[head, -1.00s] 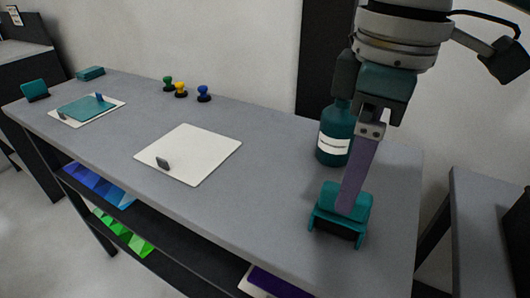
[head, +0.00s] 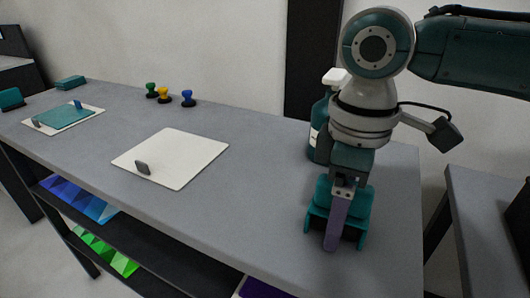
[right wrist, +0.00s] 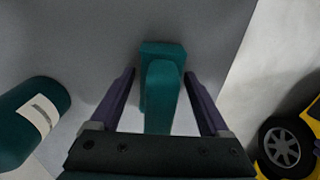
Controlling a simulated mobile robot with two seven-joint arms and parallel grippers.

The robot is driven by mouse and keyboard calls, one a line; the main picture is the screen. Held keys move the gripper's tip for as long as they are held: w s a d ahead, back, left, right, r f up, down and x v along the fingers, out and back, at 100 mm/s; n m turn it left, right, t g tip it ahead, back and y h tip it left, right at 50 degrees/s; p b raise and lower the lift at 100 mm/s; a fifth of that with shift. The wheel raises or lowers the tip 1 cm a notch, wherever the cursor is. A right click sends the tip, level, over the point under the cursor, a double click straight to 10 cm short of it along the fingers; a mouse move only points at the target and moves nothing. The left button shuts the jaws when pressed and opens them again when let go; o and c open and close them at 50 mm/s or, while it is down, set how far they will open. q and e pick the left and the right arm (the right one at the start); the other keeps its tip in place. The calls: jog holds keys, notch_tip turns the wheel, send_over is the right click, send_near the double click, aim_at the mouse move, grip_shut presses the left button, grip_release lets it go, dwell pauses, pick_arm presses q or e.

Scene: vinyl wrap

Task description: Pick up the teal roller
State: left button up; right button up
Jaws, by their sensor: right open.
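The teal roller (head: 360,212) rests near the front right part of the grey table, partly hidden behind my right gripper in the head view. My right gripper (head: 334,243) is low over it, pointing down, with one purple finger showing in front of it. In the right wrist view, the roller (right wrist: 162,92) lies between the two open fingers of the right gripper (right wrist: 160,74), with a gap on each side at the tips. My left gripper is in neither view.
A teal bottle (head: 317,138) with a white label stands just behind my right gripper. A white board (head: 190,150) with a small grey piece lies mid-table. Green, yellow and blue knobs (head: 163,95) stand farther back. The grey tabletop (head: 240,215) left of the roller is clear.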

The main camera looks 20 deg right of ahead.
grip_shut()
dwell(0.7)
